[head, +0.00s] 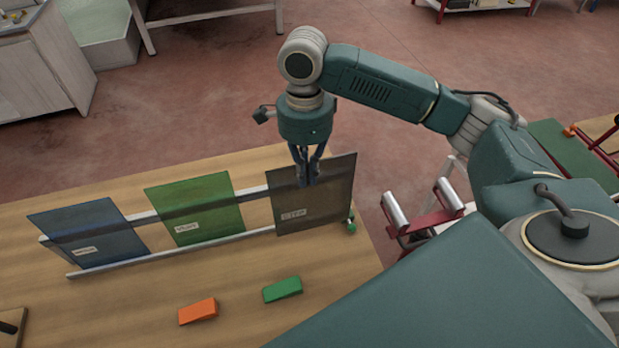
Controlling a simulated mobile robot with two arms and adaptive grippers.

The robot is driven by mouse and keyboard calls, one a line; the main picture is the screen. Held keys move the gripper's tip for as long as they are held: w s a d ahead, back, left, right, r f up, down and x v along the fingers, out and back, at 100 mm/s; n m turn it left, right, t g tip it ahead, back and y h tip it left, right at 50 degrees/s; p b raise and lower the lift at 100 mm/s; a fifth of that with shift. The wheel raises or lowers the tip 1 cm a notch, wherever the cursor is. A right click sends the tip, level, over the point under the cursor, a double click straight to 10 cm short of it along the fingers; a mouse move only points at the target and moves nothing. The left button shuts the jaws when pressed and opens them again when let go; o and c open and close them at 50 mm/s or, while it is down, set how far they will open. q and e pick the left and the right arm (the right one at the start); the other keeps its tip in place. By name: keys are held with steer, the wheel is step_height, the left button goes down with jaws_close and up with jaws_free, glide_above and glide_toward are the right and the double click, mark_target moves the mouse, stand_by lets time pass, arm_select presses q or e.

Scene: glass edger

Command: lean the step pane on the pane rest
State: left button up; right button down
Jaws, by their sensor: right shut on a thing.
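The step pane is the dark brown-grey pane (318,204) with a small label reading roughly "STEP". It stands tilted at the right end of the pane rest (160,256), a long rack of two pale rails on the wooden table. My right gripper (308,180) comes down from above and is shut on the pane's upper edge. The pane's lower edge is close to the lower rail; whether it touches cannot be told. A green pane (203,207) and a blue pane (88,235) lean on the rest to its left. My left gripper is not in view.
An orange block (198,311) and a green block (283,290) lie on the table (130,315) in front of the rest. A small green piece (351,225) is at the rest's right end. A red frame with metal rollers (420,218) stands right of the table.

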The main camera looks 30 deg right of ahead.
steer(key=shift+w+d+f, duration=0.6)
steer(key=shift+w+d, duration=0.4)
steer(key=shift+w, duration=2.95)
steer(key=shift+s+f, duration=0.15)
steer(key=shift+f, duration=2.85)
steer(key=c, duration=1.8)
jaws_free()
steer(key=shift+s, duration=0.1)
